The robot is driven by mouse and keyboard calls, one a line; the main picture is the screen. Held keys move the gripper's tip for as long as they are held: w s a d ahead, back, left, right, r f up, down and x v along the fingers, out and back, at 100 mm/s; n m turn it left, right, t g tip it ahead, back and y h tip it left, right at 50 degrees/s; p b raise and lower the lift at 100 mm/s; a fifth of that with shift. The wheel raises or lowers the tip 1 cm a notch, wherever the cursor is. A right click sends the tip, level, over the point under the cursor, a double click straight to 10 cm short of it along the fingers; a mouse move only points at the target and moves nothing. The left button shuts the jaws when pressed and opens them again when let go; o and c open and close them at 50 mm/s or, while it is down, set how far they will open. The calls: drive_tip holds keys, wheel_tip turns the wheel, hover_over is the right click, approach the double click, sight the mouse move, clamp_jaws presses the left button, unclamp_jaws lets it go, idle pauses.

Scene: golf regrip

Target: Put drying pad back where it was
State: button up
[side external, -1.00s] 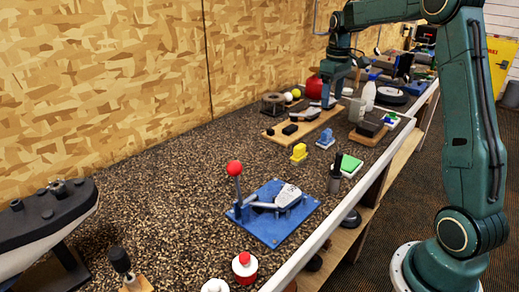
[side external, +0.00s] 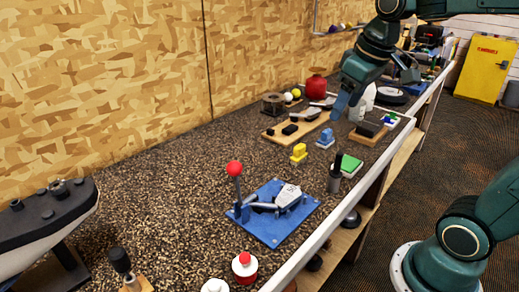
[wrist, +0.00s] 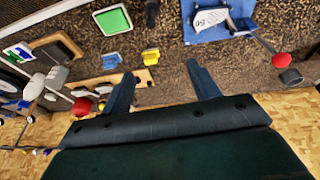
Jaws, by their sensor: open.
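No pad is labelled. The likeliest drying pad is a flat green-topped pad with a pale edge (side external: 350,164), lying near the counter's front edge behind a dark cup; it also shows at the top of the wrist view (wrist: 113,19). A dark flat block on a wooden board (side external: 371,129) is another pad-like thing; I cannot tell for certain which is meant. My gripper (side external: 344,106) is above the counter, close to the blue block in the picture. In the wrist view my gripper (wrist: 160,70) has its two fingers spread, with nothing between them.
A yellow block (side external: 299,152) and a blue block (side external: 326,138) stand near the green pad. A blue plate (side external: 270,236) holds a clamped club head beside a red-knobbed lever (side external: 235,169). A wooden tray (side external: 275,138) lies behind.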

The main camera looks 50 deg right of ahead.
drive_tip(key=s+a+f+t, duration=0.1)
drive_tip(key=s+a+f, duration=0.1)
drive_tip(key=s, duration=0.3)
drive_tip(key=s+a+f+t, duration=0.1)
drive_tip(key=s+a, duration=0.2)
drive_tip(key=s, duration=0.2)
drive_tip(key=shift+s+a+f+y, duration=0.15)
drive_tip(key=shift+a+f+y, duration=0.15)
drive_tip(key=shift+a+f, duration=0.1)
